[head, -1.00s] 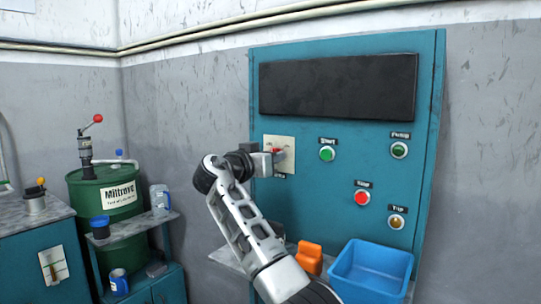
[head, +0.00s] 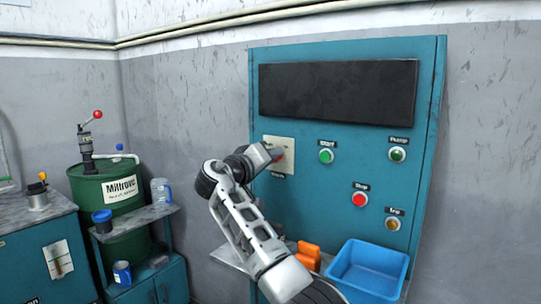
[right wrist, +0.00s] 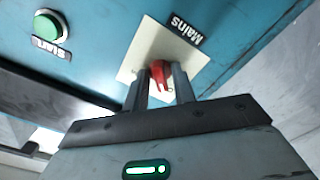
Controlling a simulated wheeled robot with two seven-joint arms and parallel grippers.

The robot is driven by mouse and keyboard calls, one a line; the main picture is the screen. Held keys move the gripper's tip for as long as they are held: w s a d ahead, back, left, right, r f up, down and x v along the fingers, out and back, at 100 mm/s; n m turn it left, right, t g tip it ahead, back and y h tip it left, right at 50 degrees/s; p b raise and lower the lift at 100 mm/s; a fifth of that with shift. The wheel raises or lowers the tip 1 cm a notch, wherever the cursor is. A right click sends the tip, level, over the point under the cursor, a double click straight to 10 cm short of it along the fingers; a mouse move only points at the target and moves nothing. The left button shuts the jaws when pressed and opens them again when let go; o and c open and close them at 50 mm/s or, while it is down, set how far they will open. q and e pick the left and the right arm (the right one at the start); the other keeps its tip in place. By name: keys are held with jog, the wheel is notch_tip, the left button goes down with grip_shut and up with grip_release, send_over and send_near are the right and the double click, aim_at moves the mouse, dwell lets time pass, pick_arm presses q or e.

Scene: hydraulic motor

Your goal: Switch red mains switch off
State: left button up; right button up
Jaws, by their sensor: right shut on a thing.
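The red mains switch (right wrist: 160,73) sits on a cream plate (right wrist: 150,45) under a "Mains" label (right wrist: 187,31) in the right wrist view. In the head view the cream plate (head: 286,146) is at the left of the teal control panel (head: 320,210), and the switch is mostly hidden by my gripper. My right gripper (right wrist: 158,88) is shut on the red switch, with one finger on each side of it. It also shows in the head view (head: 274,155), rolled at a slant. My left gripper is not in view.
A green start button (head: 326,157), a green pump button (head: 397,154), a red stop button (head: 360,199) and another button (head: 392,223) are on the panel. A blue bin (head: 370,268) and an orange object (head: 309,252) stand below. A green barrel (head: 115,195) is at left.

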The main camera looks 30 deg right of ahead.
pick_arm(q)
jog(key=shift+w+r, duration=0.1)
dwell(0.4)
pick_arm(e)
jog(key=o, duration=0.7)
